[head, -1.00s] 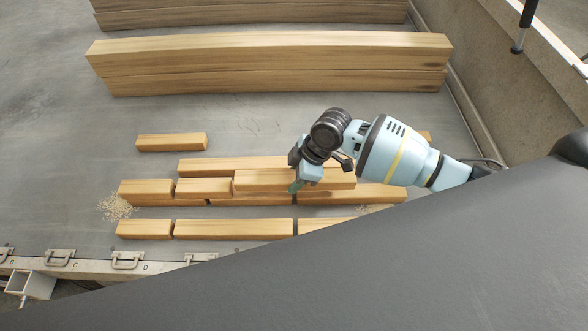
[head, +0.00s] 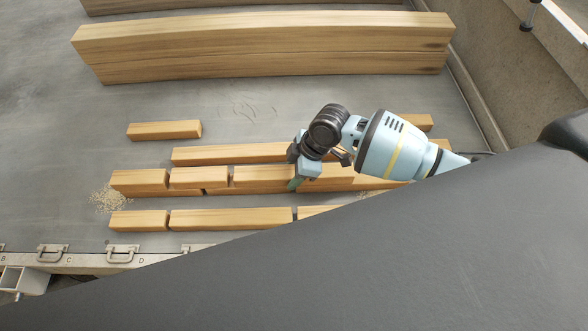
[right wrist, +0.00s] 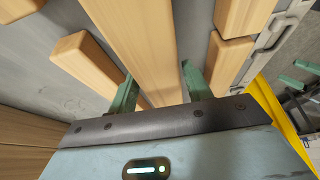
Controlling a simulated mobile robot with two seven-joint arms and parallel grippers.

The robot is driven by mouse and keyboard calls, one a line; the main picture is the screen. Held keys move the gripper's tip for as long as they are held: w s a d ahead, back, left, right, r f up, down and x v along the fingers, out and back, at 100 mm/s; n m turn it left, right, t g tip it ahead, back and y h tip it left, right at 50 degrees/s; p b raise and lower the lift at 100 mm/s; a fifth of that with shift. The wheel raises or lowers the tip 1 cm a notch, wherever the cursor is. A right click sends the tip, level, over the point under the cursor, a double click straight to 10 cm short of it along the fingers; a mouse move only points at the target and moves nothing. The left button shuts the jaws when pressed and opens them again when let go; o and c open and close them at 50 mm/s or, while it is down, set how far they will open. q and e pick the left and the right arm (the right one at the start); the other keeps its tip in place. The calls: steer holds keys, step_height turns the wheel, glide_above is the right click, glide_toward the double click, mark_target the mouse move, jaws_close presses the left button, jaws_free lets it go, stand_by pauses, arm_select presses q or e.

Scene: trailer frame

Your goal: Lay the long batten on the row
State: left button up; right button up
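The long batten (head: 262,177) lies in line with short wooden pieces on the near part of the row, its top level with theirs. Its right part is behind my right gripper and my dark body. My right gripper (head: 318,172) is over it. In the right wrist view the green fingers (right wrist: 160,88) stand on either side of the batten (right wrist: 140,40), with a narrow gap beside it, so the gripper looks slightly open. Short pieces (head: 199,178) and (head: 139,180) lie to its left, with lower battens of the row under them. My left gripper is not in view.
A batten (head: 225,155) lies behind the row and a loose short piece (head: 164,130) further back left. A front line of pieces (head: 230,218) lies nearer. Large stacked beams (head: 265,50) stand at the back. Sawdust (head: 108,198) lies at left. A clamp rail (head: 95,262) edges the front.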

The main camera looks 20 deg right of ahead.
steer(key=o, duration=0.3)
steer(key=v, duration=0.8)
steer(key=shift+p, duration=0.35)
steer(key=shift+a+f, duration=0.1)
